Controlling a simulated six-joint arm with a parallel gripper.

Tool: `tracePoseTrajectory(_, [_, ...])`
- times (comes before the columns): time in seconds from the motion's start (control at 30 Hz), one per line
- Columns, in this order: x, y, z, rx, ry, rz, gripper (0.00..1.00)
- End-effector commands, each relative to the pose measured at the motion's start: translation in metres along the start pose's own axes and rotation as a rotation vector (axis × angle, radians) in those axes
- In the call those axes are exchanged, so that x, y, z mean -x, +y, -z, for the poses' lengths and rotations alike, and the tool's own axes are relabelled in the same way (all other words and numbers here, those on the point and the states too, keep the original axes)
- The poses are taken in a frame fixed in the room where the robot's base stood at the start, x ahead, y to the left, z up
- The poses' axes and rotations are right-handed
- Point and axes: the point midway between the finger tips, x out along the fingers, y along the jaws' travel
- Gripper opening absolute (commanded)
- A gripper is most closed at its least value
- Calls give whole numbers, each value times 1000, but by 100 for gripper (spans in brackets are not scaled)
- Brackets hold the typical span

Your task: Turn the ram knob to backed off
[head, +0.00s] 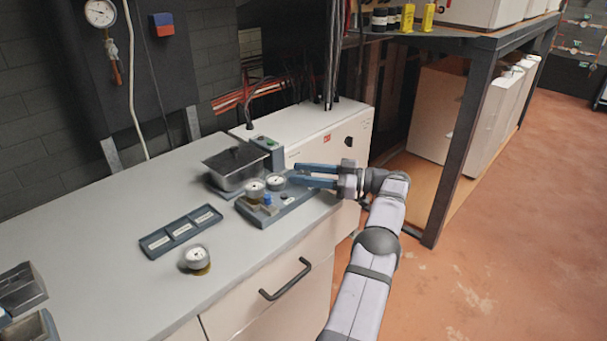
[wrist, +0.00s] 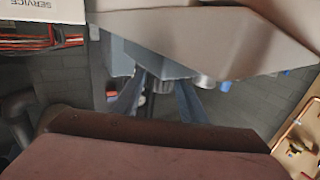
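A blue-grey panel (head: 290,207) lies on the bench top, with two round gauges (head: 255,188) (head: 275,182), a small blue part (head: 267,199) and small dark parts. I cannot tell which part is the ram knob. My gripper (head: 291,174) reaches in from the right, at the panel's right back end; its two blue fingers are spread with a gap between them. In the wrist view my gripper (wrist: 160,90) also shows its fingers apart, with a small dark grey round part (wrist: 163,86) seen between them. I cannot tell whether they touch it.
A tray with three slots (head: 181,232) and a loose gauge (head: 196,259) lie to the left. A dark shelf post (head: 465,140) stands right of my arm.

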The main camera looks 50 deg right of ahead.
Motion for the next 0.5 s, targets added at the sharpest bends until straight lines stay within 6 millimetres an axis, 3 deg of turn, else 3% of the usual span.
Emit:
tracePoseTrajectory(0.17, [0, 0, 14, 3, 0, 0, 38])
tracePoseTrajectory(0.5, [0, 0, 68, 5, -1, 0, 38])
